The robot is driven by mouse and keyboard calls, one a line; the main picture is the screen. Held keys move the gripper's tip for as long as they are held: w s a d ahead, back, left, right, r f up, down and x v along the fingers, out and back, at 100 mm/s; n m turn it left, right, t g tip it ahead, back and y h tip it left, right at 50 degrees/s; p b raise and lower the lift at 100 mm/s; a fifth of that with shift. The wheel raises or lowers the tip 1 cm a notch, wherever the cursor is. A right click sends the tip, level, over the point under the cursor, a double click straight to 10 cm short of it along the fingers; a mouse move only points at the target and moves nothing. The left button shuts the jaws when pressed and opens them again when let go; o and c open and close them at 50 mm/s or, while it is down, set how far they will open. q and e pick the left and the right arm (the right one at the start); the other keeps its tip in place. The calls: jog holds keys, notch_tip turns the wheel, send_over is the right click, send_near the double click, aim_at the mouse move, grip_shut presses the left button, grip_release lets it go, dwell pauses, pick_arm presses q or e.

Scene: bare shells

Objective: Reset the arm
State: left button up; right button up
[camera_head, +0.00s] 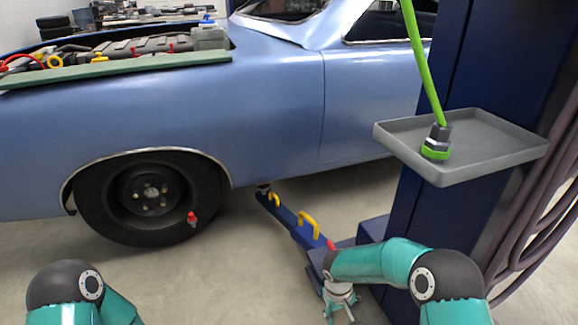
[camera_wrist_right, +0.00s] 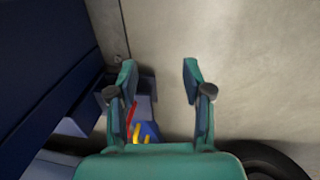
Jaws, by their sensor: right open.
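A blue lift arm (camera_head: 290,218) with yellow handles reaches from the base of a dark blue lift column (camera_head: 425,220) to under the car's side. Part of it shows low in the right wrist view, behind my finger, with bits of red and yellow (camera_wrist_right: 146,132). My right gripper (camera_head: 342,308) is pointed down beside the column's foot, close to the near end of the lift arm. In the right wrist view my right gripper (camera_wrist_right: 158,78) is open, with nothing between its fingers. My left arm shows only its rounded joint at the bottom left; its gripper is out of view.
A blue car (camera_head: 270,100) fills the back, with its black wheel (camera_head: 150,195) at left. A grey tray (camera_head: 490,140) holding a green-and-grey fitting juts from the column. Hoses hang at right. The floor (camera_head: 230,275) between my arms is clear.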

jog(key=s+a+f+m+y, duration=0.1)
jog(key=s+f+m+y, duration=0.25)
jog(key=s, duration=0.85)
jog(key=s+a+f+m+y, duration=0.15)
jog(key=s+f, duration=0.25)
jog(key=s, duration=0.8)
notch_tip(320, 180, up, 32)
jog(key=d+m+p, duration=0.1)
jog(key=p, duration=3.1)
jog(key=shift+s+r+y, duration=0.2)
jog(key=shift+r+y, duration=0.05)
jog(key=shift+y, duration=0.05)
